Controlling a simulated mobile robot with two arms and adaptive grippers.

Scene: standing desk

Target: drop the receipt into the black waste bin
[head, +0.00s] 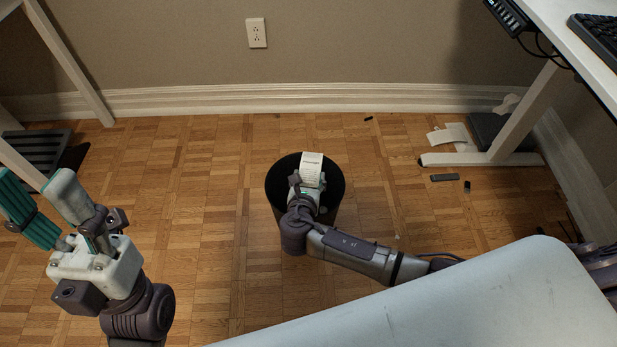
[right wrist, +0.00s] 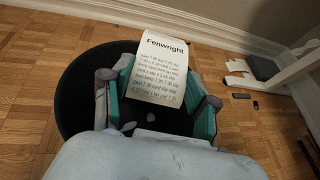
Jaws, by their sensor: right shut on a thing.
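The receipt (head: 311,167) is a white printed slip headed "Fenwright"; it also shows in the right wrist view (right wrist: 162,60). My right gripper (head: 308,187) is shut on its lower part, and the slip stands up from the fingers. The black waste bin (head: 280,187) is round and open-topped on the wood floor. The right gripper and receipt are over its mouth; the bin's dark inside (right wrist: 75,95) surrounds the fingers in the right wrist view. My left gripper (head: 36,185) is open and empty at the left, away from the bin.
White desk legs (head: 520,110) stand at the right, with papers (head: 452,136), a dark flat object (head: 490,130) and small dark items (head: 445,177) on the floor nearby. A black slatted object (head: 38,150) lies at the left. The floor around the bin is clear.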

